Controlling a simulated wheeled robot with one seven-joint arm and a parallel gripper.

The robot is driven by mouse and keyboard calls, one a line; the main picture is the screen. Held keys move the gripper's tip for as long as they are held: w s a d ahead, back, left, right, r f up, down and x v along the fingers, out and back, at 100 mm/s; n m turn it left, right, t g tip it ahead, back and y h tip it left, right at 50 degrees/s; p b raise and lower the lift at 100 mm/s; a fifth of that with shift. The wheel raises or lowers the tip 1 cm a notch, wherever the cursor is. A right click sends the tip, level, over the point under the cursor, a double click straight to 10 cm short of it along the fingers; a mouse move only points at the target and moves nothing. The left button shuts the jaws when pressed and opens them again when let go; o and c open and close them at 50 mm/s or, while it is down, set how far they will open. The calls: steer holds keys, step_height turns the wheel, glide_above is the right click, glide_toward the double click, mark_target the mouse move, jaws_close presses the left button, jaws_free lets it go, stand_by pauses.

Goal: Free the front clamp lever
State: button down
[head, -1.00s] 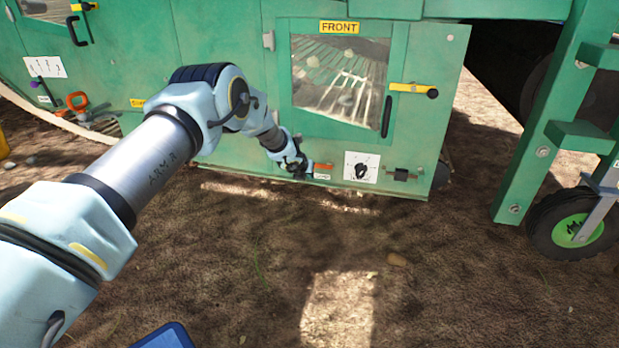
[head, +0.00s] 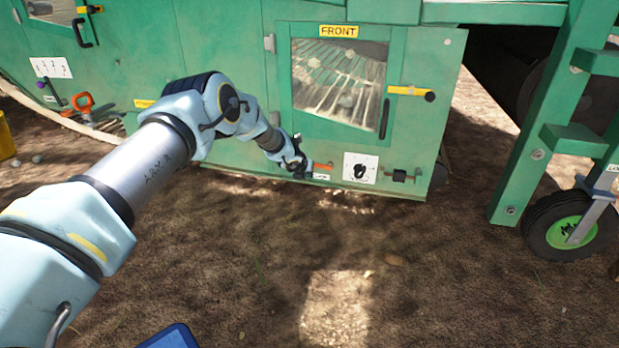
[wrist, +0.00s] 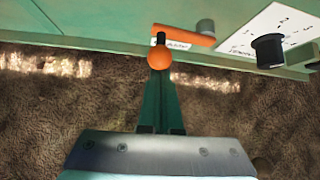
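The orange lever (head: 322,166) sits low on the green panel marked FRONT, above a small white label. In the wrist view the orange lever bar (wrist: 185,37) runs from a grey pivot to a black stem with a round orange knob (wrist: 158,61). My gripper (head: 298,167) is at the left end of this lever. In the wrist view my gripper's dark green fingers (wrist: 159,80) come together right at the knob, and it appears shut on it. The knob hides the fingertips, so the exact contact is not clear.
A black dial (head: 360,171) on a white numbered plate and a dark clasp (head: 400,175) are right of the lever. Above are a window (head: 338,80) and a yellow latch (head: 408,91). A wheel (head: 572,225) stands at right. The dirt ground (head: 250,260) in front is clear.

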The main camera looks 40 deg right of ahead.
steer(key=shift+d+r+t+p, duration=0.15)
steer(key=shift+r+t+p, duration=0.15)
steer(key=shift+r, duration=0.2)
steer(key=s+r+m+t+y, duration=0.1)
steer(key=t, duration=0.1)
steer(key=s+d+r+m+t+y, duration=0.1)
steer(key=t, duration=0.1)
steer(key=r+m+t+y, duration=0.1)
steer(key=m+t, duration=0.1)
steer(key=shift+s+d+r+t+y+p, duration=0.3)
steer(key=shift+s+r+y+p, duration=0.05)
steer(key=shift+s+y+p, duration=0.05)
stand_by(0.4)
stand_by(0.4)
steer(key=s+a+r+p, duration=0.2)
steer(key=s+a+p, duration=0.3)
steer(key=s, duration=0.2)
steer(key=shift+a+r, duration=0.25)
steer(key=shift+a, duration=0.1)
